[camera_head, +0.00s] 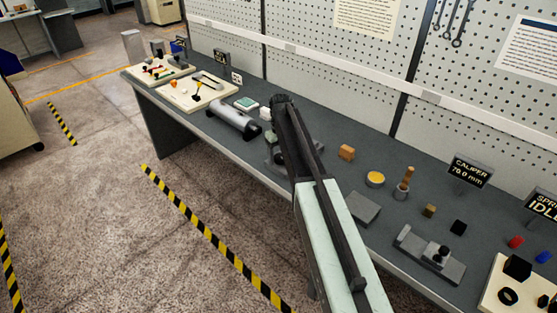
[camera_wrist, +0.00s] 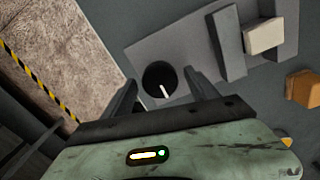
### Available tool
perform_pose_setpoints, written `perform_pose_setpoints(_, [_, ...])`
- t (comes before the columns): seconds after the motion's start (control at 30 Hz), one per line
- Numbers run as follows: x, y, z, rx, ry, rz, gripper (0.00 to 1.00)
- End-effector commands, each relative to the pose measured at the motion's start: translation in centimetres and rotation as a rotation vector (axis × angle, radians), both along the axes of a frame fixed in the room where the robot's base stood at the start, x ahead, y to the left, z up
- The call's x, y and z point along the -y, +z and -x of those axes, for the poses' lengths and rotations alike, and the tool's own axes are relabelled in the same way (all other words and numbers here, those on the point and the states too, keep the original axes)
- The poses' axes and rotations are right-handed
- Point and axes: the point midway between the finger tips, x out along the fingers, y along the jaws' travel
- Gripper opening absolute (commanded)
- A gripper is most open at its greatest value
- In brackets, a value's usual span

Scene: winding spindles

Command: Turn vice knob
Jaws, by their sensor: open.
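The vice (camera_wrist: 228,45) shows in the wrist view as a grey base with upright jaws. A pale block (camera_wrist: 265,37) sits at its jaws. The round black vice knob (camera_wrist: 152,76) has a white pointer line and lies at the near end of the vice. My gripper (camera_wrist: 161,79) is open, with one dark finger on each side of the knob. I cannot tell whether the fingers touch it. In the head view my arm hides most of the vice area.
An orange block (camera_wrist: 303,88) lies to the right of the vice in the wrist view. On the dark bench, a grey cylinder device (camera_head: 234,117) stands left of my arm. A yellow-topped dish (camera_head: 375,179) and a caliper sign (camera_head: 470,171) stand right. Open floor lies in front.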

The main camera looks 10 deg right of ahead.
Motion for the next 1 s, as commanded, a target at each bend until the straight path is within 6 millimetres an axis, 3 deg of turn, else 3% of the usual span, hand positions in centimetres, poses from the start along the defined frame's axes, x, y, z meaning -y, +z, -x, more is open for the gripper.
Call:
perform_pose_setpoints(0.07, [0.0,0.1,0.0,0.0,0.0,0.0,0.65])
perform_pose_setpoints(0.2, [0.0,0.1,0.0,0.0,0.001,0.0,0.26])
perform_pose_setpoints(0.27, [-0.1,0.1,0.0,0.0,0.001,0.0,0.1])
perform_pose_setpoints(0.3, [-1.1,0.1,0.0,0.0,0.006,0.0,0.05])
perform_pose_setpoints(0.67, [-0.3,0.1,0.0,0.0,0.073,-0.003,0.06])
perform_pose_setpoints(1.0, [-0.3,0.1,0.0,0.0,0.34,-0.003,0.06])
